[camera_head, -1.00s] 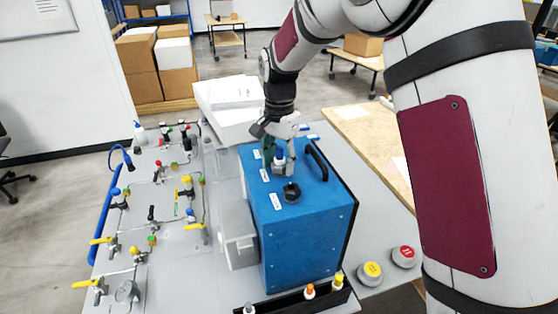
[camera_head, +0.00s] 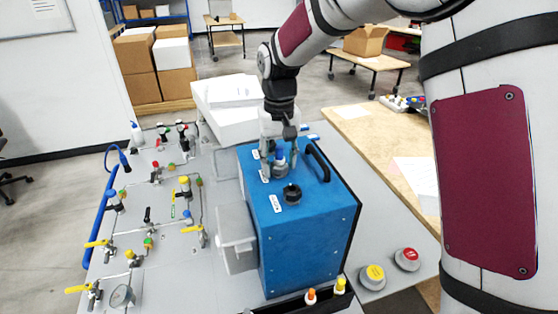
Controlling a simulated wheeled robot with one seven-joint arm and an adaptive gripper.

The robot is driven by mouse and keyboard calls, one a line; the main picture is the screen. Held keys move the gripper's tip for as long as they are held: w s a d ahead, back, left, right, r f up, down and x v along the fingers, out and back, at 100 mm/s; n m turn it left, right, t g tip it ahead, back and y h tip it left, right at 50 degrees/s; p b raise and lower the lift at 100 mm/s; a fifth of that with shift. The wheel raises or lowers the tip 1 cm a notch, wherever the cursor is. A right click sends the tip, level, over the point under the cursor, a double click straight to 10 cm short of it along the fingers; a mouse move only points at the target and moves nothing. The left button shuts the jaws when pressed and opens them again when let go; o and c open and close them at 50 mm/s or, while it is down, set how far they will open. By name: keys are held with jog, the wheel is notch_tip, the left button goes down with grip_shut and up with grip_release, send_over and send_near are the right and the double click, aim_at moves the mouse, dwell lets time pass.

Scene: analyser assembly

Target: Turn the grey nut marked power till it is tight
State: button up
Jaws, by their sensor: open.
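A blue analyser box (camera_head: 310,235) stands on the grey table. On its top is a small grey fitting with a blue upper part (camera_head: 280,167), likely the nut; the label beside it is too small to read. My gripper (camera_head: 280,155) points down right over this fitting, its fingers open around or just beside it. Whether the fingers touch it I cannot tell. The fitting's upper end and the far finger are partly hidden by the gripper.
A black knob (camera_head: 292,194) stands in front of the fitting, and a black carry handle (camera_head: 317,162) is to the right. A panel of valves and tubing (camera_head: 150,220) is on the left. Yellow (camera_head: 372,277) and red (camera_head: 407,259) buttons sit at the right front.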

grip_shut()
jog(key=m+p, duration=0.1)
jog(key=m, duration=0.3)
jog(key=shift+m, duration=0.4)
jog(key=m, duration=0.4)
jog(key=shift+p, duration=0.4)
jog(key=shift+c, duration=1.2)
grip_release()
jog(key=shift+m, duration=0.7)
jog(key=shift+o, duration=1.2)
jog(key=shift+r, duration=5)
jog(key=shift+d+r, duration=0.1)
